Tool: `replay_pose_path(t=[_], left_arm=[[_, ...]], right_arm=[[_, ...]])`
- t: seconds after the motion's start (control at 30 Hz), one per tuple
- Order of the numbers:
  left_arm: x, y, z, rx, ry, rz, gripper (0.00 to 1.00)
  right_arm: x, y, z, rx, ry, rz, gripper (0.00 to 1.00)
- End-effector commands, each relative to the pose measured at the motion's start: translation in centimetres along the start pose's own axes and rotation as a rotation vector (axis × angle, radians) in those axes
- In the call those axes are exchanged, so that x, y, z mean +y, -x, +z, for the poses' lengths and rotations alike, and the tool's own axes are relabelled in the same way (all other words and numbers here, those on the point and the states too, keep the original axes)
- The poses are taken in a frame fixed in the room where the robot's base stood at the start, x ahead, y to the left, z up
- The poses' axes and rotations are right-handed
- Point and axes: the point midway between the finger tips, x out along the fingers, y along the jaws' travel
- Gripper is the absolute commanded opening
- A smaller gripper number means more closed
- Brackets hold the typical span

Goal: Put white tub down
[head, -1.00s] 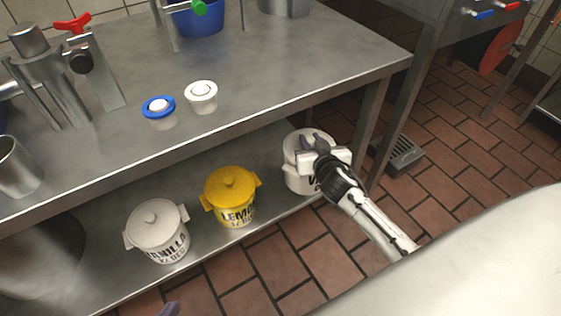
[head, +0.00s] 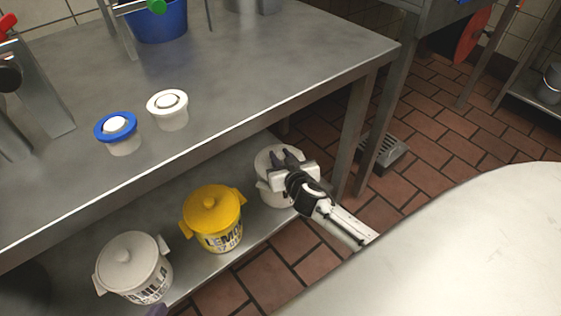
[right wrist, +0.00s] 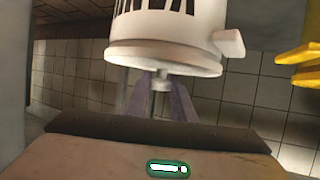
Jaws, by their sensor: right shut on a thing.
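The white tub (head: 268,190) stands upright at the right end of the lower shelf (head: 240,240), partly hidden by my right gripper. I cannot tell whether its base touches the shelf. My right gripper (head: 287,160) is shut on the knob of its lid, from above. The right wrist view shows the tub (right wrist: 165,25) upside down in the picture, with the knob (right wrist: 160,83) between the two fingers (right wrist: 160,100).
A yellow lemon tub (head: 212,215) and a white vanilla tub (head: 130,265) stand to the left on the same shelf. The steel tabletop (head: 260,80) overhangs it, with a blue-rimmed cup (head: 122,145) and a white cup (head: 170,115). A table leg (head: 352,130) is right of the tub.

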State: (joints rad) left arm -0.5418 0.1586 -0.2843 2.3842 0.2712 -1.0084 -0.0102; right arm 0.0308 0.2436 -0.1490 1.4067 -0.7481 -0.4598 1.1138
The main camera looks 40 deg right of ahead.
Motion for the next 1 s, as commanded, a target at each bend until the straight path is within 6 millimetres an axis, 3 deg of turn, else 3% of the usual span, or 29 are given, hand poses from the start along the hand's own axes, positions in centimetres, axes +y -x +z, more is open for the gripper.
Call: replay_pose_path(t=[0.37, 0.4, 0.5, 0.87, 1.0], left_arm=[[0.2, -0.1, -0.2, 0.018, 0.006, 0.011, 0.00], [0.3, 0.1, -0.4, 0.022, 0.006, 0.013, 0.00], [0.3, 0.1, -0.4, 0.022, 0.006, 0.013, 0.00], [0.3, 0.4, -0.7, 0.018, 0.003, 0.008, 0.00], [0.0, 0.5, -0.3, -0.008, -0.004, -0.008, 0.00]], right_arm=[[-0.1, -0.3, 0.5, 0.004, -0.001, -0.001, 0.00], [0.0, -0.3, 0.6, 0.002, -0.001, 0.000, 0.26], [0.0, -0.2, 0.5, 0.001, 0.000, 0.000, 0.41], [0.0, 0.0, 0.0, 0.002, 0.002, 0.000, 0.41], [0.0, 2.1, 0.2, -0.003, -0.002, -0.001, 0.41]])
